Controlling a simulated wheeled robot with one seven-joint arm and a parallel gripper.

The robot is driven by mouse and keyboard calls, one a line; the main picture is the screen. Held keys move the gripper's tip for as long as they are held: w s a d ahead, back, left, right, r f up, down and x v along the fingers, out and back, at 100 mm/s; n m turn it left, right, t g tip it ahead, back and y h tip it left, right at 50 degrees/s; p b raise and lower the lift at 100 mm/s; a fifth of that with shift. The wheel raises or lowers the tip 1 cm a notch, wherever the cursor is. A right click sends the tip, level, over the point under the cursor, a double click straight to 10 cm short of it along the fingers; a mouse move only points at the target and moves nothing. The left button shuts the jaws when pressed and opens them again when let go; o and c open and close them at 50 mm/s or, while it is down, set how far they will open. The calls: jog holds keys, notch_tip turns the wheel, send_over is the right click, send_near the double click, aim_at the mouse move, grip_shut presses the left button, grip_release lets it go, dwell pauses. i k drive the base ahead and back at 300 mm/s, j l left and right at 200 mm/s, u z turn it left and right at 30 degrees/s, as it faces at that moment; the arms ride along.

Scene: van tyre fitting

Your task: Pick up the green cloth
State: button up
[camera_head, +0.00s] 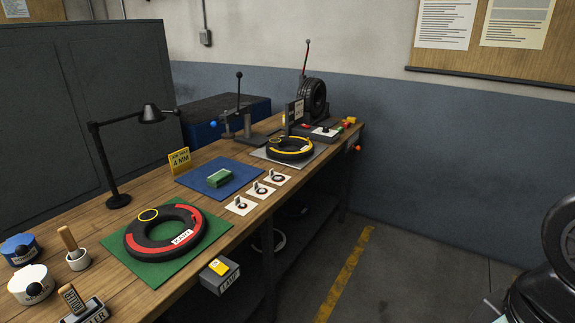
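The green cloth (219,178) looks like a small folded green block with a paler edge. It lies on a blue mat (193,180) near the middle of the wooden workbench (140,172). Nothing covers it, and nothing is seen touching it except the mat. My gripper is not in view, so I cannot see its state or its place relative to the cloth.
A yellow "4 MM" sign (180,160) stands behind the mat. Small white cards (240,206) with parts lie in front. A red-marked tyre (166,231) on a green mat is left, a yellow-marked tyre (290,148) right. A black lamp (118,200) stands behind. Floor ahead is clear.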

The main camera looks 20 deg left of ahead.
aim_at(219, 178)
jog(key=i+l, duration=0.15)
jog(key=i, duration=0.3)
jog(key=i+l+z, duration=0.1)
jog(key=i, duration=0.4)
jog(key=i+j+u, duration=0.1)
jog(key=i+u, duration=0.45)
jog(key=u, duration=0.25)
jog(key=i+u, duration=0.3)
jog(key=u, duration=0.15)
jog(key=i+l+u, duration=0.2)
jog(key=u, duration=0.2)
jog(key=i+u, duration=0.45)
jog(key=i+l+u, duration=0.2)
jog(key=i+u, duration=0.3)
jog(key=k, duration=0.1)
